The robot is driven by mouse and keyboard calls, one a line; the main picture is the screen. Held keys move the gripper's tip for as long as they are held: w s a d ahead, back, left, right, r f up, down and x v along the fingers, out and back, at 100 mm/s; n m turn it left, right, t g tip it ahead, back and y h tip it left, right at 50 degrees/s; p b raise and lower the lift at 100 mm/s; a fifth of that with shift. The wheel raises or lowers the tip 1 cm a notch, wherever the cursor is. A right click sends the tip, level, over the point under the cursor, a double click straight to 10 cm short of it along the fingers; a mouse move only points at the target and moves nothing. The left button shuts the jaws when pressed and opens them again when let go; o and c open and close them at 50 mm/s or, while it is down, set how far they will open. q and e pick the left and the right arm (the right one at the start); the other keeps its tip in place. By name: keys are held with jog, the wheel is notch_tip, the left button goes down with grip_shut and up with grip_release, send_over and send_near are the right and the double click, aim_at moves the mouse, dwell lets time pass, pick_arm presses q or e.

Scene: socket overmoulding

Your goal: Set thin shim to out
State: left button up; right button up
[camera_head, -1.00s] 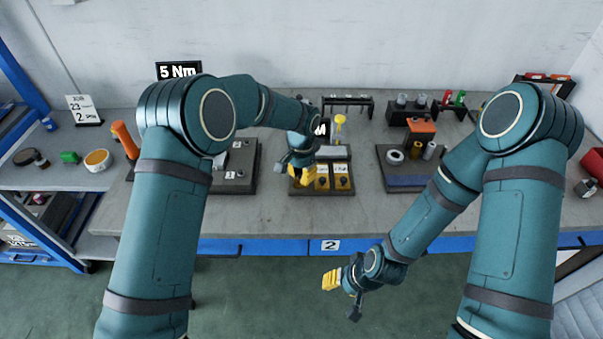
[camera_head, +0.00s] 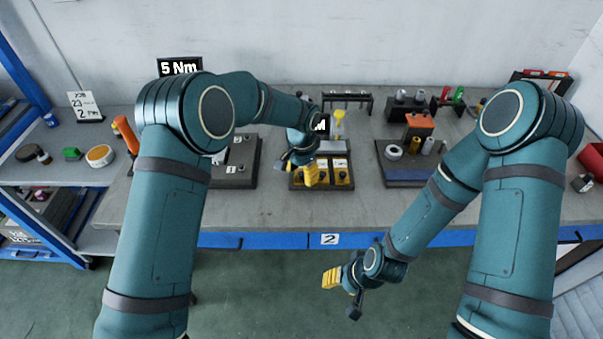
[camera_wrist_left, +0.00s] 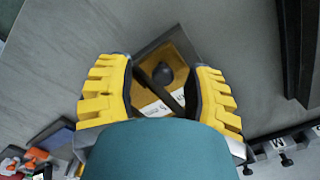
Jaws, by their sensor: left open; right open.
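A dark fixture (camera_head: 328,187) with yellow-orange plates (camera_head: 340,166) sits at the middle of the bench. The plates carry small black knobs and white labels too small to read. My left gripper (camera_head: 309,174) is open over the left side of this fixture and hides part of it. In the left wrist view, a yellow plate (camera_wrist_left: 150,100) with a round black knob (camera_wrist_left: 162,73) shows between the two open yellow fingers. I cannot tell whether the fingers touch the knob. I cannot tell which plate is the thin shim's. My right gripper (camera_head: 331,278) is open and empty, low in front of the bench.
A dark block (camera_head: 237,172) stands left of the fixture. A blue-and-black tray (camera_head: 405,178) with cylindrical parts stands to its right. A black rack (camera_head: 347,100) stands behind, with a yellow-topped tool near it. The bench's front strip is clear.

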pick_arm(q)
notch_tip(320, 180, up, 12)
jog(key=shift+f, duration=0.2)
jog(key=shift+f, duration=0.1)
dwell(0.5)
